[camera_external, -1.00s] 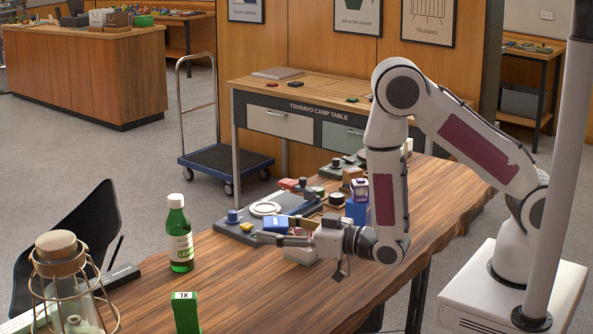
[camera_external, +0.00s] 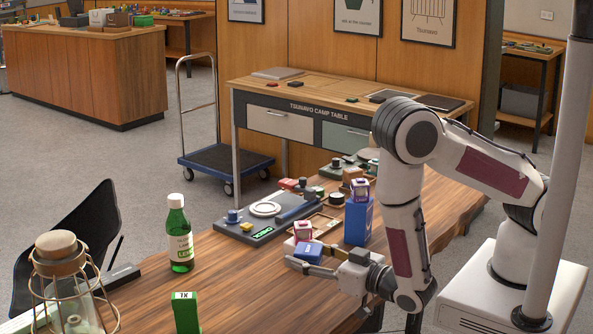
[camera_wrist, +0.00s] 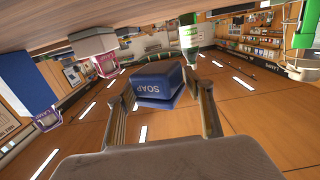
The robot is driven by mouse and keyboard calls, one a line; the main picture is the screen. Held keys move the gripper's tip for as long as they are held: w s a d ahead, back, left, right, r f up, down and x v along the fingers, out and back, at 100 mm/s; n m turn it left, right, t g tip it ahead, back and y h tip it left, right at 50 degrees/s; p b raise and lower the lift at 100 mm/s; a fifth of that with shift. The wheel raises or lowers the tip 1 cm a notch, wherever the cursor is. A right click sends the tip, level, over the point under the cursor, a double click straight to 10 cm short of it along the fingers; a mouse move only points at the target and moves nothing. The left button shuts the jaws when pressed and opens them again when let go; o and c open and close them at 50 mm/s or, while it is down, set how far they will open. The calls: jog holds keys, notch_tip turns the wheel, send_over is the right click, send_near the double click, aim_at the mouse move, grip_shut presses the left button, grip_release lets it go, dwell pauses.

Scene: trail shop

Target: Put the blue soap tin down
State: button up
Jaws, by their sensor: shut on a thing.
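The blue soap tin (camera_external: 308,252) is between the fingers of my gripper (camera_external: 304,264), over the front part of the wooden table in the external view. In the wrist view the tin (camera_wrist: 158,86), lettered SOAP, sits between the two fingers of my gripper (camera_wrist: 163,105), which are shut on it. That view is upside down, with the table surface at the top. The tin looks held above the table, but the exact gap is hard to tell.
A pink-and-white box (camera_external: 303,231) stands just behind the tin. A tall blue box (camera_external: 358,222) with a small purple-and-white box (camera_external: 360,190) on top is to the right. The table between the green bottle (camera_external: 180,240) and my gripper is clear.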

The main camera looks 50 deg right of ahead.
jog(key=s+d+r+m+g+h, duration=0.1)
jog(key=s+d+r+m+h, duration=0.2)
jog(key=d+h, duration=0.3)
jog(key=d+m, duration=0.1)
jog(key=d, duration=0.3)
jog(key=shift+s+m+h, duration=0.2)
jog(key=shift+m+h, duration=0.1)
jog(key=shift+h, duration=0.1)
jog(key=shift+f, duration=0.2)
jog(key=shift+a+f, duration=0.1)
jog(key=shift+f, duration=2.7)
jog(key=shift+f, duration=1.9)
jog(key=shift+f, duration=0.15)
jog(key=o, duration=1.2)
jog(key=shift+c, duration=0.2)
